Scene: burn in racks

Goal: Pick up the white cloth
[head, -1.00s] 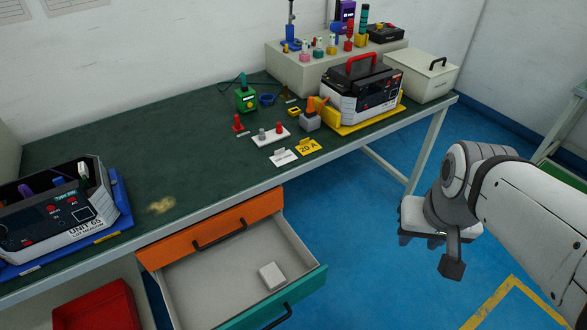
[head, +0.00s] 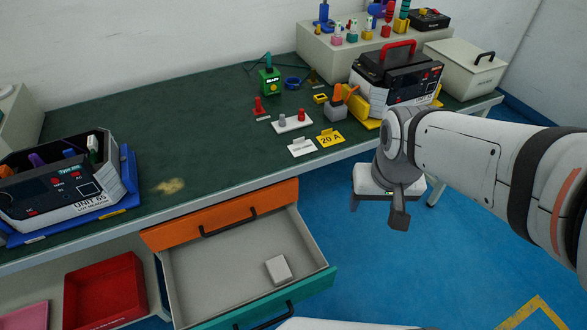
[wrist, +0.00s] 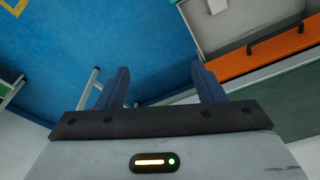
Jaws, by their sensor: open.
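A small white block-like piece, which looks like the folded white cloth (head: 278,269), lies in the open drawer (head: 215,275) under the bench in the head view. Part of it also shows at the top of the wrist view (wrist: 217,5). My gripper (wrist: 162,82) is open and empty in the wrist view, its two dark fingers apart. In the head view my gripper (head: 388,195) hangs over the blue floor, to the right of the drawer and higher than it, clear of the cloth.
The green bench (head: 215,145) has a yellowish smudge (head: 170,186) near its front edge. A red bin (head: 105,290) sits below. The floor right of the drawer is clear.

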